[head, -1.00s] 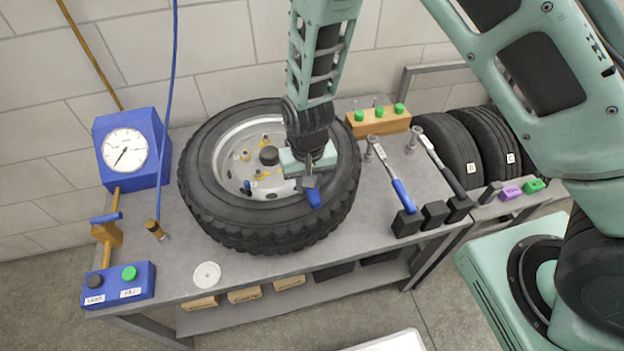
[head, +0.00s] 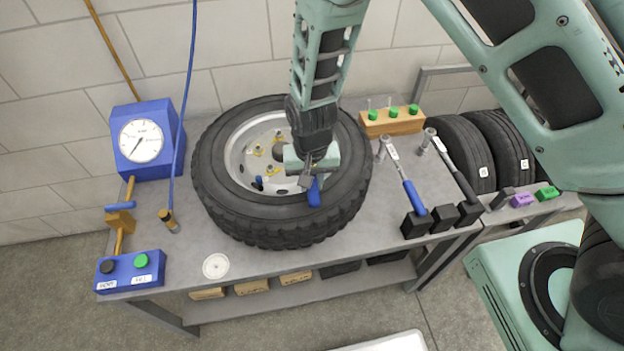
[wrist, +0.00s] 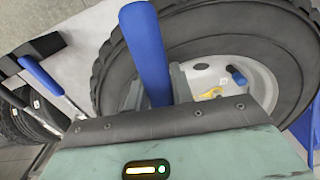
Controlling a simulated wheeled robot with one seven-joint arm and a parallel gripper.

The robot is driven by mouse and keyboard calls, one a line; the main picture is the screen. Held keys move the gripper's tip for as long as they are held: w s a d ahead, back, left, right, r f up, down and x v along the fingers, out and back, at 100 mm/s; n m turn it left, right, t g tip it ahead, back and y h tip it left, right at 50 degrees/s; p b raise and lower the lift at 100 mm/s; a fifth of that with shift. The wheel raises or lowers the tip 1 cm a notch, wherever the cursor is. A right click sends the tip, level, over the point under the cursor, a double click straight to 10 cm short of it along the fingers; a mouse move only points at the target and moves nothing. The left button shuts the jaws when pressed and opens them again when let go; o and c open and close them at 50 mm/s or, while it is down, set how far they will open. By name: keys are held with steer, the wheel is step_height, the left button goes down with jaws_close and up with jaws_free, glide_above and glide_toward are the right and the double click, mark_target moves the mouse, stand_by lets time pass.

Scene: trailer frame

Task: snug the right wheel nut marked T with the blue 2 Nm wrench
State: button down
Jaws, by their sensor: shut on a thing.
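My gripper (head: 313,178) is over the right part of the wheel (head: 208,190), shut on a blue-handled wrench (head: 314,194). In the wrist view the blue handle (wrist: 146,50) stands up between the two fingers. The wrench's working end is hidden by my gripper. Nuts with yellow tags (head: 258,150) show on the left of the rim. A blue piece (head: 258,183) is at the lower left of the rim and also shows in the wrist view (wrist: 237,75). The right nut is hidden behind my gripper, and no T is readable.
A second blue-handled wrench (head: 413,195) and a black-handled one (head: 461,180) lean on black blocks (head: 442,213) at right. A wooden block with green knobs (head: 393,121) stands behind. A blue gauge (head: 140,142) and button box (head: 131,270) are at left.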

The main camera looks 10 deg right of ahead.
steer(key=shift+w+a+m+p, duration=0.15)
steer(key=shift+a+m+p, duration=0.2)
steer(key=shift+a, duration=0.45)
steer(key=shift+w+a+m+p, duration=0.2)
steer(key=shift+a+m, duration=0.25)
steer(key=shift+a, duration=0.3)
steer(key=shift+a, duration=0.15)
steer(key=shift+w+a+m+p, duration=0.25)
steer(key=shift+a+m, duration=0.2)
steer(key=shift+a, duration=0.25)
steer(key=shift+w+a+m+p, duration=0.25)
steer(key=shift+a+m, duration=0.2)
steer(key=shift+a, duration=0.2)
